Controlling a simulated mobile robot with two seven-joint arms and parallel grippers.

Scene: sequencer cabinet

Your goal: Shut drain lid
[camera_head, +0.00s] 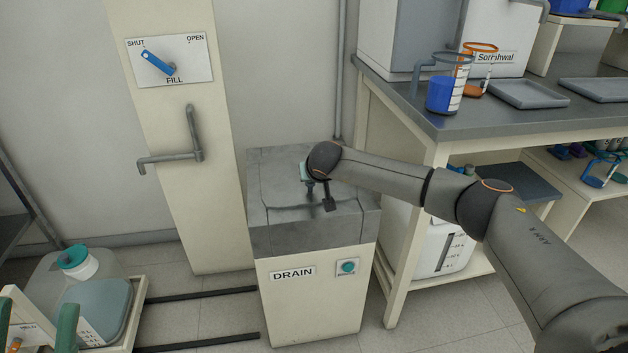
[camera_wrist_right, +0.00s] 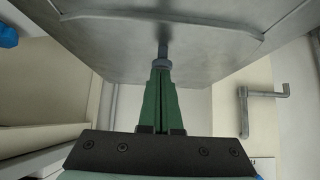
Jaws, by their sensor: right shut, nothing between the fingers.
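The drain cabinet (camera_head: 310,310) stands in the middle of the head view, with a grey metal top. The grey drain lid (camera_head: 275,180) lies on this top and looks flat or nearly flat; I cannot tell if it is fully seated. My right gripper (camera_head: 318,206) is over the lid, pointing down near its front edge. In the right wrist view the green fingers (camera_wrist_right: 161,75) are shut and empty, with their tips at a small grey knob or stem (camera_wrist_right: 162,48) by the lid surface (camera_wrist_right: 215,30). Whether they touch it is unclear.
A workbench (camera_head: 440,128) with a beaker (camera_head: 440,95) and trays stands at the right. A column with a FILL lever (camera_head: 158,63) and a grey pipe handle (camera_head: 193,135) stands behind left. A cart with a container (camera_head: 95,310) is at lower left.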

